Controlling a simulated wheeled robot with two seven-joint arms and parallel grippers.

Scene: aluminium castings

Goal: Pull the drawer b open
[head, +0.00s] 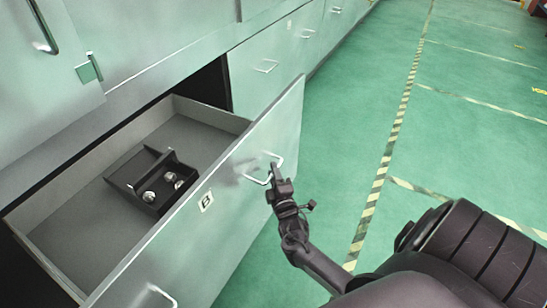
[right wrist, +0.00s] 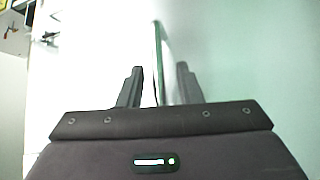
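Drawer B (head: 235,195) stands pulled far out of the cabinet, and its grey inside shows in the head view. Its front carries a white label "B" (head: 206,201) and two pale bar handles. My right gripper (head: 274,172) is at the far handle (head: 250,179), outside the drawer front. In the right wrist view, the fingers of my right gripper (right wrist: 160,80) stand apart, with the handle (right wrist: 162,55) between them and gaps visible beside it. The near handle (head: 161,294) is free and partly cut off by the picture's bottom edge. My left gripper is not in view.
A dark tray (head: 130,177) with several shiny round castings lies in the drawer. The cabinet row (head: 262,75) runs along the left, with other drawers shut. The green floor (head: 335,130) with striped yellow-black lines is clear to the right.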

